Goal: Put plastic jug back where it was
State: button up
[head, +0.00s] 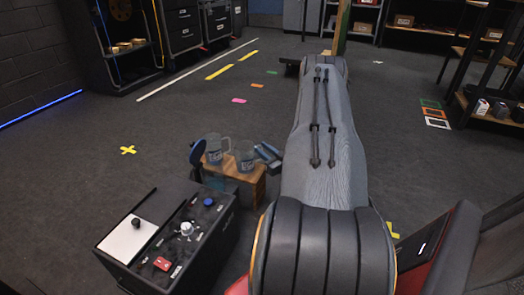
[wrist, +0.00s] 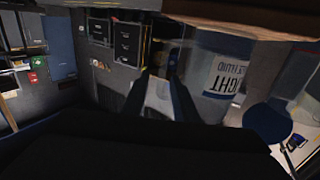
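The wrist view appears upside down. There a labelled jug (wrist: 226,75) is close beside my gripper (wrist: 163,85), whose fingers are apart. A pale patch shows between them; I cannot tell whether it is part of a jug. Another clear jug (wrist: 303,95) is partly cut off.
A dark console (head: 170,245) with a white plate, a blue button (head: 208,202), a white knob and a red button (head: 162,263) stands in front left of the stand. A blue round paddle (head: 197,152) rises beside the stand. Open floor lies behind, with a yellow cross (head: 128,150).

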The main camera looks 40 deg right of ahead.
jog(key=s+p, duration=0.3)
jog(key=s, duration=0.4)
jog(key=shift+s+a+p, duration=0.35)
jog(key=shift+a, duration=0.1)
jog(key=shift+s, duration=0.1)
